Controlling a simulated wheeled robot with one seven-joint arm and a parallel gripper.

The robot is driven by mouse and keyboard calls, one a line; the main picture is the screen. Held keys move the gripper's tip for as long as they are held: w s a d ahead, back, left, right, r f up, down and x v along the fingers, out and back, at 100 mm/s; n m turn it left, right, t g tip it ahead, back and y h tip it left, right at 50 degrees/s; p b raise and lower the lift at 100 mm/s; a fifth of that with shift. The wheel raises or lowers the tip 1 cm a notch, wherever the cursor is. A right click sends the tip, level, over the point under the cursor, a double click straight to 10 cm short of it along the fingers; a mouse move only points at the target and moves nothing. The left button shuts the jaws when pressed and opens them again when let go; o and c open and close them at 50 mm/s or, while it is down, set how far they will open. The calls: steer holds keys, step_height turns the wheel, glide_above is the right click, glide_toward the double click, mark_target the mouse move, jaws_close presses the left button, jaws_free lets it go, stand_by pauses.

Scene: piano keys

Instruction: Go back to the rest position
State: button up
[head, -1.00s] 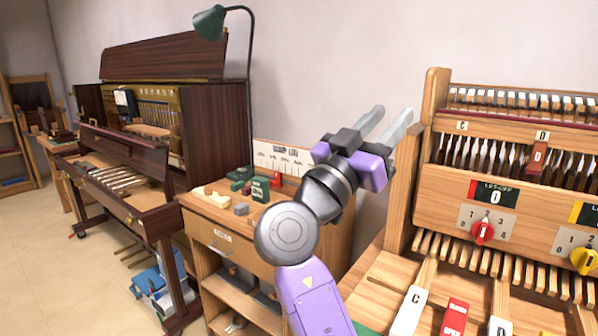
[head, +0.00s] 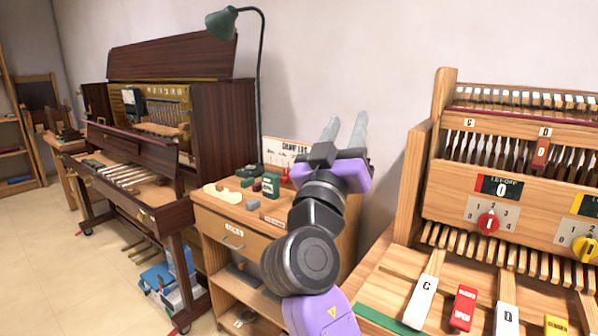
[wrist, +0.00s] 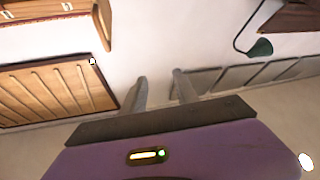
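My gripper (head: 346,124) is raised, its two grey fingers pointing up in front of the bare wall, left of the wooden key model. In the wrist view the fingers (wrist: 160,90) stand apart with a gap and nothing between them. The gripper is open and empty, and it touches nothing that I can see.
The key model (head: 490,205) with labelled keys and dials stands close on the right. A wooden cabinet (head: 262,275) with small blocks on top is behind my arm. A green lamp (head: 222,24) and a dark upright piano (head: 210,140) are at the left. Floor at far left is clear.

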steer(key=s+a+f+n+y, duration=0.1)
steer(key=s+f+n+y, duration=0.3)
steer(key=f, duration=0.5)
steer(key=s+a+f+n+y, duration=0.1)
steer(key=s+f+n+y, duration=0.1)
steer(key=f+y, duration=0.6)
steer(key=s+d+f+g, duration=0.2)
steer(key=s+d+f, duration=0.1)
steer(key=s+f, duration=1)
steer(key=s+d+f+m+g+h, duration=0.15)
steer(key=s+d+f, duration=0.25)
steer(key=s, duration=0.6)
steer(key=s+d+f+m+g+h, duration=0.1)
steer(key=s+d+f+m+g, duration=0.15)
steer(key=s, duration=0.85)
steer(key=s+d+f+m+g+h, duration=0.1)
steer(key=s+d+f, duration=0.3)
steer(key=s, duration=0.6)
step_height(320, 180, up, 14)
steer(key=p, duration=1.4)
steer(key=shift+s+d, duration=0.25)
steer(key=shift+s, duration=0.05)
steer(key=shift+d+y, duration=0.15)
steer(key=shift+y, duration=0.1)
